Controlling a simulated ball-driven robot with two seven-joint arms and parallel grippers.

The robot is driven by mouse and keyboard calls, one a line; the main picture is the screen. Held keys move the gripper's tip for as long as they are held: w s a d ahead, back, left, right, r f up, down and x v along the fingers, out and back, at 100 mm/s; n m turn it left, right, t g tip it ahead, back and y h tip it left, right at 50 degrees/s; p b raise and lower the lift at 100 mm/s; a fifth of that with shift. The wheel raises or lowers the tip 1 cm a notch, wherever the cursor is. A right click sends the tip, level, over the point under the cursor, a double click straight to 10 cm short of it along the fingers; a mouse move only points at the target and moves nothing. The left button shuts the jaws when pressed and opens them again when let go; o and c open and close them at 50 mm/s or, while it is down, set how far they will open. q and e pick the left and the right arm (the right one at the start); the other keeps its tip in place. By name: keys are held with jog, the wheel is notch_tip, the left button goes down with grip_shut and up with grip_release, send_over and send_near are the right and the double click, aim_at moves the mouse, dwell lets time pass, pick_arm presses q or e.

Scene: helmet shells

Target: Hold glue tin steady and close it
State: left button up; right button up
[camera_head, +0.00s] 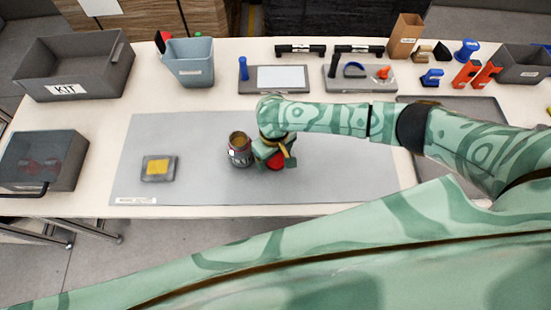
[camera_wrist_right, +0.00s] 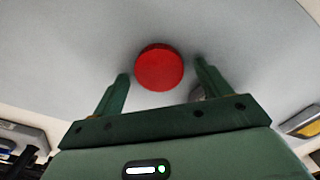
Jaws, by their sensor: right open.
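The glue tin (camera_head: 239,151) stands upright and open on the grey mat in the head view, with brown contents showing at its top. The round red lid (camera_head: 277,161) lies on the mat just right of the tin, partly hidden by my right gripper (camera_head: 276,154). In the right wrist view the lid (camera_wrist_right: 160,67) shows whole, between the tips of my right gripper's open fingers (camera_wrist_right: 161,70). I see a gap on each side of the lid. A small part of something greyish shows behind one finger; I cannot tell what. My left gripper is not in view.
The grey mat (camera_head: 210,190) is mostly clear around a small dish with a yellow pad (camera_head: 159,167). A KIT bin (camera_head: 73,65), a lidded grey box (camera_head: 42,160) and a blue-grey bin (camera_head: 190,62) stand left and behind. Tools and blocks line the back right.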

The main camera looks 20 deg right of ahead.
jog(key=c, duration=1.1)
jog(key=shift+o, duration=0.2)
jog(key=shift+r+p, duration=0.4)
jog(key=shift+r, duration=0.3)
jog(key=s+a+r+p, duration=0.3)
jog(key=a+r+p, duration=0.3)
jog(key=a+r, duration=0.5)
jog(key=a, duration=0.2)
jog(key=shift+s+a+r, duration=0.3)
jog(key=shift+s, duration=0.05)
